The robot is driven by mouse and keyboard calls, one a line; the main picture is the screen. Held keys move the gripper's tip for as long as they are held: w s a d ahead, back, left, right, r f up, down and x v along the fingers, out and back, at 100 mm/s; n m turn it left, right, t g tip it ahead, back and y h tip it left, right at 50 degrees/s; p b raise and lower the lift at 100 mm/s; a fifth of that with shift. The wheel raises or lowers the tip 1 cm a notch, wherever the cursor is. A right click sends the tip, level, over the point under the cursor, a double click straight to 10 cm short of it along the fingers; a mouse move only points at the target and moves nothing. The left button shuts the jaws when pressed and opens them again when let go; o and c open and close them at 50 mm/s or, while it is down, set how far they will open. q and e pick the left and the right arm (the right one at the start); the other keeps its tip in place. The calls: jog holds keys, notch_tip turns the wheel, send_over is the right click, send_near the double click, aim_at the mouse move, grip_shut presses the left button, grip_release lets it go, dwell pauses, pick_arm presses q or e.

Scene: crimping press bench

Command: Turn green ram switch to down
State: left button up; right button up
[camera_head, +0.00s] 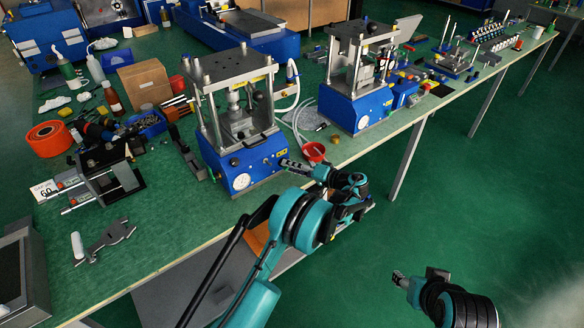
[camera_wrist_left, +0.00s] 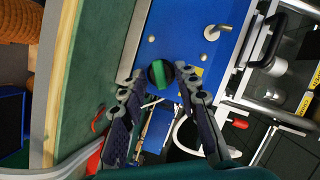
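The green ram switch (camera_wrist_left: 160,74) is a round dark knob with a green bar, on the blue front panel of the press (camera_wrist_left: 185,35), as the left wrist view shows. My left gripper (camera_wrist_left: 159,79) is open, with one fingertip on each side of the knob; I cannot tell whether they touch it. In the head view, my left gripper (camera_head: 296,167) is at the right front of the nearer blue press (camera_head: 225,165), and the switch itself is not clearly visible there. My right gripper (camera_head: 399,278) hangs at the lower right, over the floor, away from the bench.
A red cup (camera_head: 313,152) stands right behind my left gripper. A second blue press (camera_head: 357,110) stands further right. A pressure gauge (camera_head: 241,182) is on the nearer press. Tools and an orange spool (camera_head: 50,139) lie to the left. The floor at right is clear.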

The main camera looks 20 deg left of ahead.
pick_arm(q)
jog(key=v, duration=1.2)
jog(key=s+a+r+m+h, duration=0.3)
jog(key=s+a+r+h, duration=0.4)
jog(key=s+a+r, duration=0.35)
jog(key=s+d+f+n+t+h, duration=0.1)
jog(key=s+h, duration=0.7)
jog(key=s, duration=1.5)
notch_tip(320, 180, down, 2)
jog(key=shift+f+t, duration=0.1)
jog(key=shift+t, duration=0.6)
